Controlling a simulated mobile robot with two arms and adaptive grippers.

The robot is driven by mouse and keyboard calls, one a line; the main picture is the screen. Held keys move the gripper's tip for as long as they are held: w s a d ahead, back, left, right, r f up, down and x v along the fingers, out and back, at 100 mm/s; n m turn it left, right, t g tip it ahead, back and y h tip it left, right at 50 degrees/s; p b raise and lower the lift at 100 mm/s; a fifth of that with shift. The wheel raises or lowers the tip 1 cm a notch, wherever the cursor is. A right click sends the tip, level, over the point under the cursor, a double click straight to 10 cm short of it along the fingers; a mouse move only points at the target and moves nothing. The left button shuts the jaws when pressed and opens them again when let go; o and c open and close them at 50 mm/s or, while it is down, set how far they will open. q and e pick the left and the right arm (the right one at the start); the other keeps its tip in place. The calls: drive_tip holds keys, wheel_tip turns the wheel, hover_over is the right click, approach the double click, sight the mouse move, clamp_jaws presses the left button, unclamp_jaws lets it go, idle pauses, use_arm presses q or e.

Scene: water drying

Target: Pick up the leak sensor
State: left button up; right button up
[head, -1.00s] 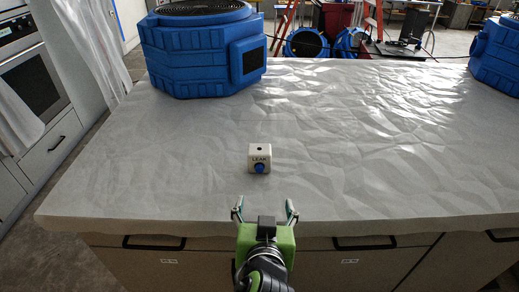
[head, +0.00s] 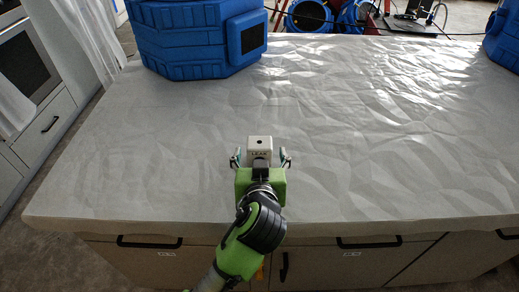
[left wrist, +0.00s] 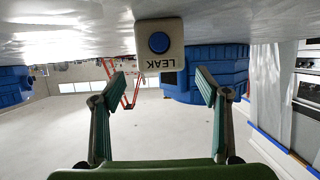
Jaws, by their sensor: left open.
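The leak sensor (head: 259,144) is a small white box marked LEAK, standing on the sheet-covered counter (head: 380,150). My left gripper (head: 261,158) is open, with its two fingers apart at the left and right of the sensor's near side in the head view. In the left wrist view the sensor (left wrist: 160,45) appears upside down with its blue button facing the camera. It lies between the lines of the open fingers (left wrist: 160,88), a little beyond the tips, and is not gripped. The gripper body hides the lower front of the sensor in the head view. My right gripper is not in view.
A large blue machine (head: 195,40) stands at the back left of the counter, and another blue one (head: 503,40) at the right edge. The counter around the sensor is clear. Drawers with black handles (head: 150,241) run below its front edge.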

sight(260, 147)
use_arm(q)
drive_tip(key=shift+w+a+p, duration=0.1)
drive_tip(key=shift+w+p, duration=0.3)
drive_tip(key=shift+w, duration=0.25)
drive_tip(key=p+x, duration=0.1)
drive_tip(key=x, duration=0.2)
drive_tip(key=shift+w+f, duration=0.15)
drive_tip(key=shift+w, duration=0.05)
drive_tip(key=shift+w+f, duration=0.15)
drive_tip(key=shift+w, duration=0.1)
drive_tip(key=shift+c, duration=0.7)
drive_tip(key=c, duration=1.1)
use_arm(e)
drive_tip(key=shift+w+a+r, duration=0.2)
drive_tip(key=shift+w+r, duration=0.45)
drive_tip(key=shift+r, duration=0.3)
